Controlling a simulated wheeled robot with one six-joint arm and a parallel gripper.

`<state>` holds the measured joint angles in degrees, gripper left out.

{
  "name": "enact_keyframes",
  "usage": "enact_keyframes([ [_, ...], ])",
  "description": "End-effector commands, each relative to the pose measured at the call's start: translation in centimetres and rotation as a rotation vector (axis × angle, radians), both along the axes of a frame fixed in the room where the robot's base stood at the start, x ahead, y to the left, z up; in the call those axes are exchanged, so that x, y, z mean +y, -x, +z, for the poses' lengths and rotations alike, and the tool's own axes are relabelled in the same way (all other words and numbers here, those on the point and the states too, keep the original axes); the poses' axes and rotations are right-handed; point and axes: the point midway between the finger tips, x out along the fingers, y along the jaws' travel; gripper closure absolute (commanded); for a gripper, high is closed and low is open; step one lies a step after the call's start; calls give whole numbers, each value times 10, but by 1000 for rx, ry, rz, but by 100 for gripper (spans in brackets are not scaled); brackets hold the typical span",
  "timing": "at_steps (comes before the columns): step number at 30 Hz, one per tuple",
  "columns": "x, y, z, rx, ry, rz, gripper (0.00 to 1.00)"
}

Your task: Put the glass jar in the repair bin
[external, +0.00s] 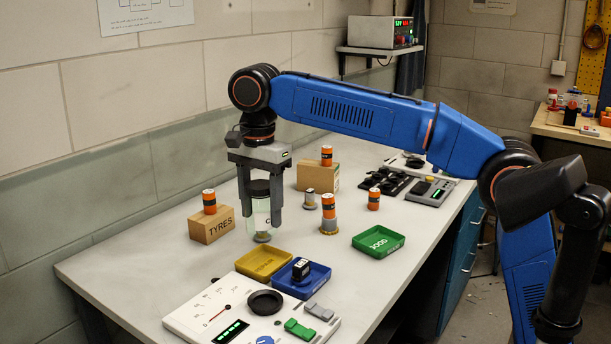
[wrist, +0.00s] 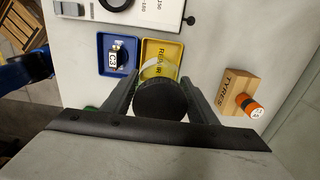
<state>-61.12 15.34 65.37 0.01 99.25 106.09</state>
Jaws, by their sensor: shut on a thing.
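The glass jar (external: 261,220) is clear with a black lid and stands upright between the fingers of my gripper (external: 262,208). My gripper is shut on it. The jar's base is at or just above a small grey disc (external: 262,237); I cannot tell if they touch. In the wrist view the black lid (wrist: 160,100) hides most of the jar. The repair bin (external: 246,268) is a shallow yellow tray on the bench, in front of the jar in the external view. Its REPAIR lettering shows in the wrist view (wrist: 147,50), and it looks empty.
A blue bin (external: 317,287) with a black servo in it adjoins the yellow one. A green GOOD bin (external: 380,250) is to the right. A TYRES block (external: 211,229) with an orange battery on top stands left of the jar. A tester panel (external: 200,315) lies at the front.

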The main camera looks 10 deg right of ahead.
Motion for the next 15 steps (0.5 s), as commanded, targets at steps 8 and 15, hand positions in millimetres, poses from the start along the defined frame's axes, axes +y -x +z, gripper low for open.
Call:
enact_keyframes([
  [8,0,0,-40,1,2,0,77],
  [15,0,0,-56,1,2,0,77],
])
